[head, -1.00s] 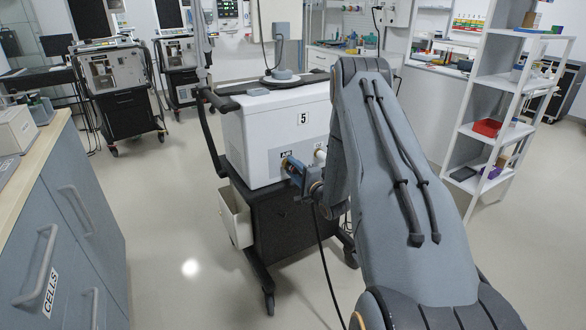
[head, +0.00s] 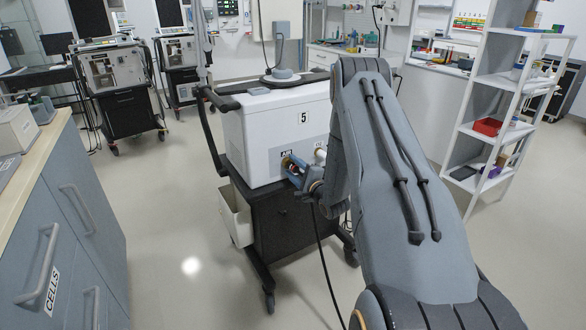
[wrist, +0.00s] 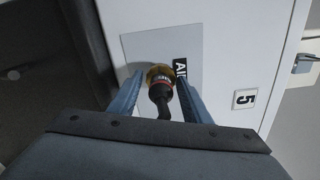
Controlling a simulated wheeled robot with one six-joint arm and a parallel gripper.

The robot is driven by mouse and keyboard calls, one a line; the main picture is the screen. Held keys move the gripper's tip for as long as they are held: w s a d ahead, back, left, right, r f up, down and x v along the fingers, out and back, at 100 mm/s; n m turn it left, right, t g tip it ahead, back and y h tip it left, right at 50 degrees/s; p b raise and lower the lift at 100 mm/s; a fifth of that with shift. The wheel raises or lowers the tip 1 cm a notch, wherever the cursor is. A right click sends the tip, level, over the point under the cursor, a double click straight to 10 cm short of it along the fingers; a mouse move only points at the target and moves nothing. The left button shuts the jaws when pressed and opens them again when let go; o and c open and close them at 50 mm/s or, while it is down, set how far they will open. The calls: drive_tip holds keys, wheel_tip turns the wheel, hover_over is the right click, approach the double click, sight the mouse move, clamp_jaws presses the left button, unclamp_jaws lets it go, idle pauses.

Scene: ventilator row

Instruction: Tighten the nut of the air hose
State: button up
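The brass-coloured nut (wrist: 160,75) sits at the port on the front panel of the white unit marked 5, under the AIR label. The black air hose (wrist: 163,108) comes out of the nut toward my wrist. In the wrist view my gripper (wrist: 160,82) has one blue finger on each side of the nut, with a narrow gap that seems to show at each side. In the head view my gripper (head: 296,172) is at the AIR port, and the hose (head: 328,262) hangs down to the floor. How tight the nut is cannot be seen.
The white unit (head: 262,130) stands on a dark wheeled cart (head: 285,232). A second, pale port (head: 320,155) is just right of the nut. A drawer cabinet (head: 65,210) is at the left, and a white shelf rack (head: 490,105) at the right. Floor between cabinet and cart is clear.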

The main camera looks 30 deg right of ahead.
drive_tip(key=shift+o, duration=0.9)
drive_tip(key=s, duration=0.7)
drive_tip(key=shift+s+d, duration=0.25)
drive_tip(key=shift+s, duration=0.15)
